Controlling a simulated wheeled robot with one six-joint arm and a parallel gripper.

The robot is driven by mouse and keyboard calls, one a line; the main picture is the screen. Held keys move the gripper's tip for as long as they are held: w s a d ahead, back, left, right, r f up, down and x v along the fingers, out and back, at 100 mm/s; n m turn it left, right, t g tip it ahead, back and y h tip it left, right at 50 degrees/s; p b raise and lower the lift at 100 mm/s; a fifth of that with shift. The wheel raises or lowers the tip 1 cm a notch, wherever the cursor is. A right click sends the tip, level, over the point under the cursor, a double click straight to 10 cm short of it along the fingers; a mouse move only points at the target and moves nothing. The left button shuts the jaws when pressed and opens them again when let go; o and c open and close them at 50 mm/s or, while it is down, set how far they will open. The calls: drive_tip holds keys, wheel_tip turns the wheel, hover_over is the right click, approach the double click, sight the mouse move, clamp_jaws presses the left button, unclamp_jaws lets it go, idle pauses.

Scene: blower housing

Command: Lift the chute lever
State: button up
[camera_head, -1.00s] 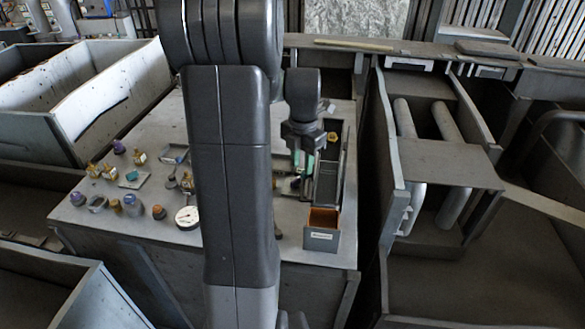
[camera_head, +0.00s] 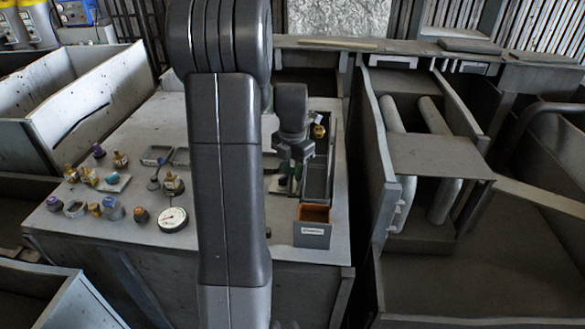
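My gripper (camera_head: 290,180) points down over the right part of the grey workbench, at the left side of a narrow dark chute-like box (camera_head: 318,170). My own arm hides much of the bench's middle. The fingertips are small and partly dark, so I cannot tell whether they are open or shut, or touching anything. A small yellow knob-like part (camera_head: 319,131) shows at the far end of the box, just right of my wrist. I cannot make out for certain which part is the chute lever. A small bin with an orange-brown inside (camera_head: 313,214) stands at the box's near end.
Several small fittings and a round white gauge (camera_head: 173,219) lie on the workbench (camera_head: 120,240) left of my arm. A grey panel (camera_head: 372,160) rises close on the right, with pipes (camera_head: 445,150) beyond. A large open crate (camera_head: 35,145) stands at the left.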

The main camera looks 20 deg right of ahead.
drive_tip(key=c, duration=0.5)
drive_tip(key=shift+s+a+r+p, duration=0.15)
drive_tip(key=shift+r+p, duration=0.25)
drive_tip(key=shift+r, duration=0.2)
drive_tip(key=shift+s+r, duration=0.1)
drive_tip(key=shift+s+a+r+p, duration=0.15)
drive_tip(key=shift+s+r+p, duration=0.15)
drive_tip(key=shift+s+r, duration=0.05)
